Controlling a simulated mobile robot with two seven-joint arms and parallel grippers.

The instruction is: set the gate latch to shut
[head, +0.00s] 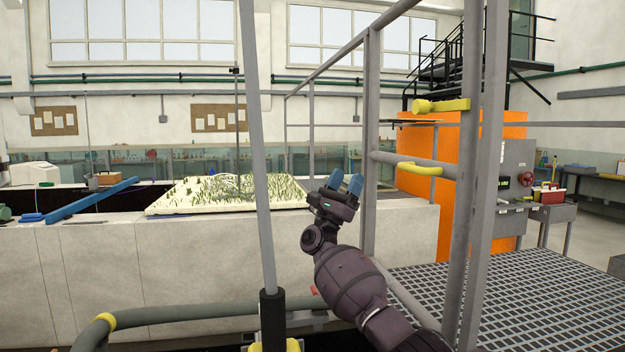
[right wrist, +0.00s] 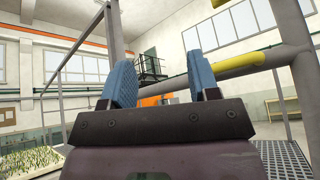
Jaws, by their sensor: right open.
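A yellow lever with a rounded end (head: 442,105) sticks out leftward, about level, from the grey upright post (head: 467,170). I cannot tell for sure which of the two is the gate latch. A yellow sleeve-like piece (right wrist: 238,64) on a grey bar shows in the right wrist view, right of the fingers. My right gripper (head: 345,182) has blue fingers, spread and empty, left of and apart from both yellow parts. Its fingers also show in the right wrist view (right wrist: 163,80). My left gripper is out of view.
A thin grey pole (head: 256,150) crosses the left foreground. A grating walkway (head: 500,285) lies at right. An orange panel (head: 420,150) and a grey control box (head: 517,165) stand behind the rails. A planted bed (head: 220,195) lies on the pale wall (head: 180,260).

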